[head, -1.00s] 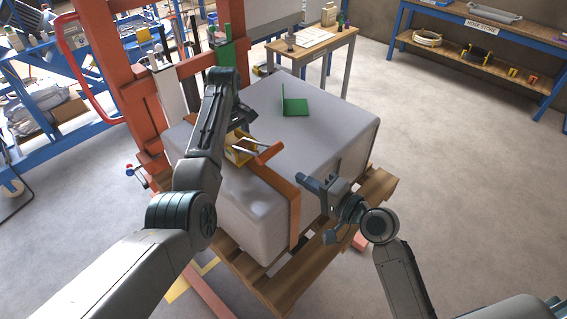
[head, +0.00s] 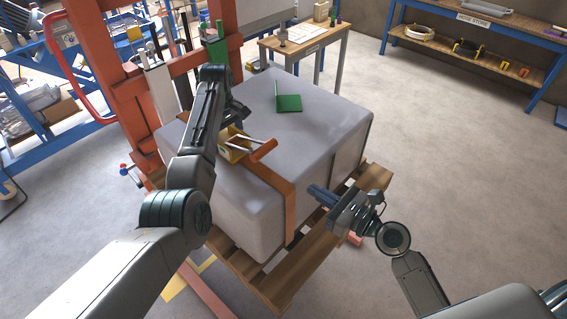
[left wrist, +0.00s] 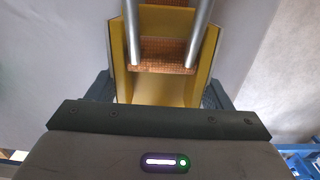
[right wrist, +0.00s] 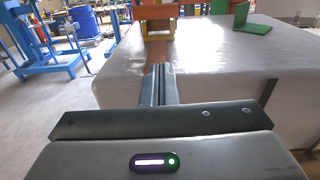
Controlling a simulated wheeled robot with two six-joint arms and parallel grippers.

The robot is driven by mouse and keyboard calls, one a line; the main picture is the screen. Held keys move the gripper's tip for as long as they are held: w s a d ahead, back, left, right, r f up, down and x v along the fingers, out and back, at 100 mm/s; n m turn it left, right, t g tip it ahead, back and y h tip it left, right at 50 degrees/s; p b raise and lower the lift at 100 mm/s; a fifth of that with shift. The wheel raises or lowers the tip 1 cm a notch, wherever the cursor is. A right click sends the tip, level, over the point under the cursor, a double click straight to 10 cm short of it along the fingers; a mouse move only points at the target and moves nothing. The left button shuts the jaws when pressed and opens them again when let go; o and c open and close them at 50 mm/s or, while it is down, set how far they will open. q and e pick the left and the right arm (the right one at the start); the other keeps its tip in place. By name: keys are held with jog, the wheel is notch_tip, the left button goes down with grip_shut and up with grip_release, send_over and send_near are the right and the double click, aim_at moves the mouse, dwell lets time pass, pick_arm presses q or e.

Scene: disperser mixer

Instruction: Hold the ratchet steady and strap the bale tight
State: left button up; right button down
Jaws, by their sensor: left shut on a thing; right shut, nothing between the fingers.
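The wrapped grey bale (head: 310,130) sits on a wooden pallet (head: 374,187). An orange strap (head: 285,200) runs over its top and down the front side. The yellow ratchet (head: 232,154) with a metal-armed orange handle (head: 264,150) lies on the bale top. My left gripper (head: 236,118) is shut on the ratchet; in the left wrist view its fingers flank the yellow frame (left wrist: 160,90). My right gripper (head: 318,193) is shut and empty, in front of the bale's right side near the strap. In the right wrist view its closed fingers (right wrist: 158,85) point toward the strap and ratchet.
A green angled piece (head: 289,103) lies on the bale top. An orange press frame (head: 128,100) stands behind on the left. A small wooden table (head: 305,42) and a blue-framed shelf (head: 465,45) stand at the back. The floor on the right is clear.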

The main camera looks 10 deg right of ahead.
aim_at(267, 147)
jog(key=x, duration=0.9)
jog(key=shift+w+a+r, duration=0.8)
jog(key=shift+w+r, duration=0.05)
jog(key=shift+w, duration=0.2)
jog(key=shift+w+a+r, duration=0.35)
jog(key=shift+w+r, duration=0.15)
jog(key=shift+r, duration=0.05)
jog(key=shift+w+r, duration=0.15)
jog(key=shift+r, duration=0.3)
jog(key=shift+w+a+r, duration=0.15)
jog(key=shift+r, duration=0.6)
jog(key=shift+w+a+r, duration=0.3)
jog(key=shift+w+r, duration=0.15)
jog(key=shift+r, duration=0.5)
jog(key=shift+w+a+r, duration=0.3)
jog(key=shift+w+r, duration=0.1)
jog(key=shift+r, duration=0.55)
jog(key=shift+w+a+r, duration=0.35)
jog(key=shift+w+r, duration=0.1)
jog(key=shift+r, duration=0.55)
